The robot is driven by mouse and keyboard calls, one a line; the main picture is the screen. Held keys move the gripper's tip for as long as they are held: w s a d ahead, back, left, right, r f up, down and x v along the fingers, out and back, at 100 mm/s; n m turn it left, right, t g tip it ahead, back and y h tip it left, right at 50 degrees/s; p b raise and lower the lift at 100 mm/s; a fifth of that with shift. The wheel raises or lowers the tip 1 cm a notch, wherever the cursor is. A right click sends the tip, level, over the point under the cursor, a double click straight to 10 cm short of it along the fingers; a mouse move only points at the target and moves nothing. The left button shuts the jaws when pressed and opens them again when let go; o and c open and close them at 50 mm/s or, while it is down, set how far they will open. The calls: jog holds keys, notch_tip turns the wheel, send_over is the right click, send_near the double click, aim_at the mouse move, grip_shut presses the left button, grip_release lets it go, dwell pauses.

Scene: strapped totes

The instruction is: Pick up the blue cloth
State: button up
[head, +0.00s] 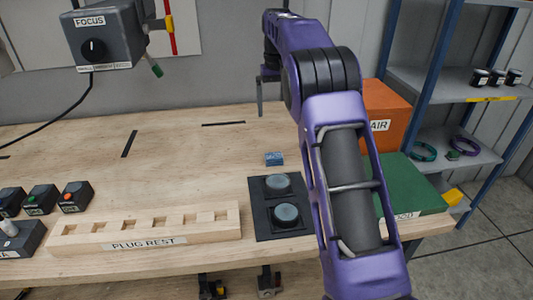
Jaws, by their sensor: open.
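A small blue folded piece (274,158), which looks like the blue cloth, lies on the wooden bench top, just behind the black panel with two round buttons. It is too small to make out its folds. My gripper (262,104) hangs at the far end of my purple arm, above the back of the bench. One thin finger points down; the other is not clear to see behind the arm. The gripper is open and empty, apart from the blue cloth and behind it in the picture.
The black button panel (282,225) and the wooden plug rest (146,229) lie at the front. Small switch boxes (41,199) stand at left. An orange box (386,112) and a green box (415,190) stand at right, beside blue-posted shelves (432,82). The bench's left middle is clear.

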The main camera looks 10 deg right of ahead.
jog(key=b, duration=0.1)
send_over(274, 155)
notch_tip(274, 155, down, 11)
jog(key=shift+s+d+f, duration=0.1)
jog(key=shift+s+d, duration=0.05)
jog(key=shift+f+b, duration=0.3)
jog(key=shift+f, duration=2.75)
jog(key=c, duration=1.3)
jog(key=shift+o, duration=0.2)
notch_tip(274, 155, up, 10)
jog(key=shift+p, duration=0.35)
